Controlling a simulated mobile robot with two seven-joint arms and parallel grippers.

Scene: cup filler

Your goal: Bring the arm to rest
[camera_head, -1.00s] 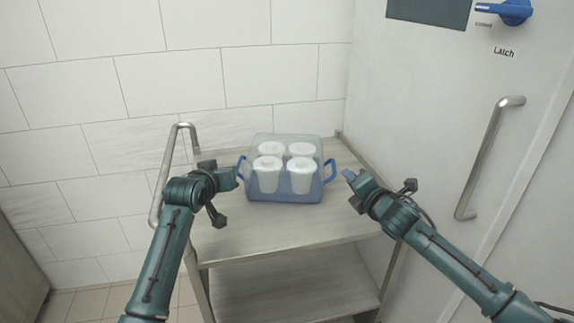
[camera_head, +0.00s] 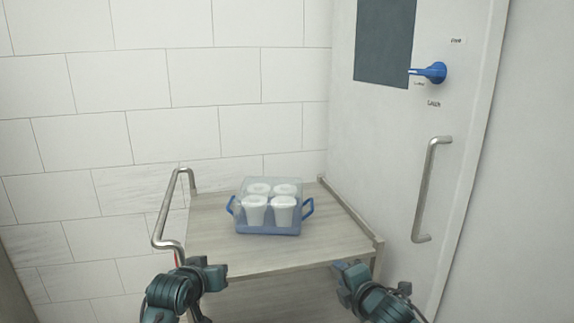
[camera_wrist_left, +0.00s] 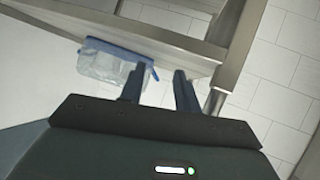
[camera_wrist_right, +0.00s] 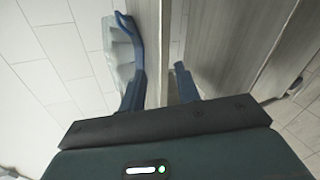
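A clear box with a blue base and blue side handles (camera_head: 268,226) stands upright on the cart's top shelf (camera_head: 225,262). It holds several white lidded cups (camera_head: 255,208). My left gripper (camera_head: 218,276) is in front of the shelf's left part, apart from the box. In the left wrist view its fingers (camera_wrist_left: 158,76) are spread with nothing held. My right gripper (camera_head: 345,274) is near the shelf's front right corner, also apart from the box. In the right wrist view its fingers (camera_wrist_right: 160,72) are spread, and the box shows beyond them (camera_wrist_right: 122,45).
The cart's metal handle (camera_head: 178,210) rises at the left. A white tiled wall (camera_head: 130,90) stands behind. At the right is a door with a bar handle (camera_head: 430,190), a blue latch knob (camera_head: 433,72) and a dark window (camera_head: 385,40).

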